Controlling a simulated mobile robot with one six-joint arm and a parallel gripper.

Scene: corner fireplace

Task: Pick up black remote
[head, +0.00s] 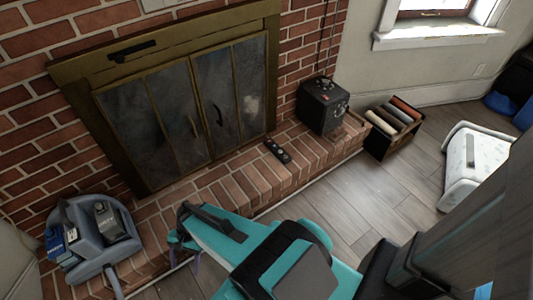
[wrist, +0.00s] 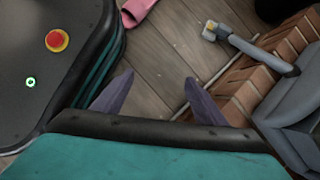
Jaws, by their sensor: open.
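The black remote (head: 278,151) lies on the brick hearth (head: 234,191) in the head view, right of the fireplace doors and left of a black box. It does not show in the wrist view. My gripper (head: 184,254) is at the lower left of the head view, near the hearth's front edge and well to the left of the remote. In the wrist view my gripper (wrist: 158,93) has its two purple fingers spread apart, with only wooden floor seen between them.
The black box (head: 322,106) stands right of the remote.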

